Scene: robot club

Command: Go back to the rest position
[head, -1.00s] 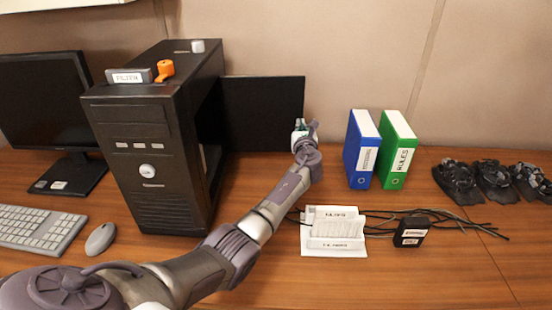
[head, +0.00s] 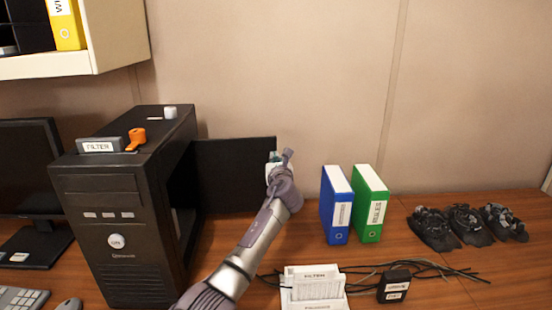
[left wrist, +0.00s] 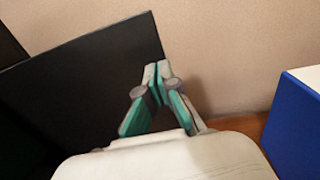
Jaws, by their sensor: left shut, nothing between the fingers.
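My left gripper (head: 276,158) is at the end of the left arm, which reaches over the table toward the wall. It is in front of the right part of the black panel (head: 228,175) beside the computer tower. In the left wrist view its fingertips (left wrist: 157,75) meet, and nothing is between them. The panel (left wrist: 80,85) shows behind and left of the fingers there. My right gripper is not in either view.
A black computer tower (head: 120,220) stands left of the arm. Blue (head: 336,205) and green (head: 370,205) binders stand to the right. A white filter holder (head: 313,290), a black adapter (head: 394,286) with cables and several dark items (head: 465,225) lie on the table (head: 425,292).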

